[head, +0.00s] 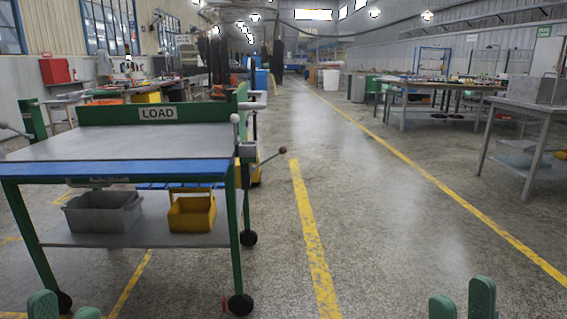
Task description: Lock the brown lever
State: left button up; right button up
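A lever with a brown ball knob (283,150) sticks out to the right from the right side of the green cart (237,225), near its top, sloping up toward the knob. Just left of it a second lever with a white ball (235,118) stands about upright. My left gripper (64,312) shows only its green fingertips at the bottom left edge, apart with nothing between them. My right gripper (462,304) shows its green fingertips at the bottom right, also apart and empty. Both are well away from the levers. The rest of both grippers is out of frame.
The cart has a grey top, a LOAD sign (158,114), wheels, and a lower shelf with a grey bin (103,213) and a yellow bin (192,213). Open floor with yellow lines (315,245) lies to its right. Workbenches (530,110) stand at the far right.

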aim_at(282, 150)
jog(key=u, duration=0.6)
jog(key=i, duration=1.4)
jog(key=z, duration=0.65)
jog(key=i, duration=0.6)
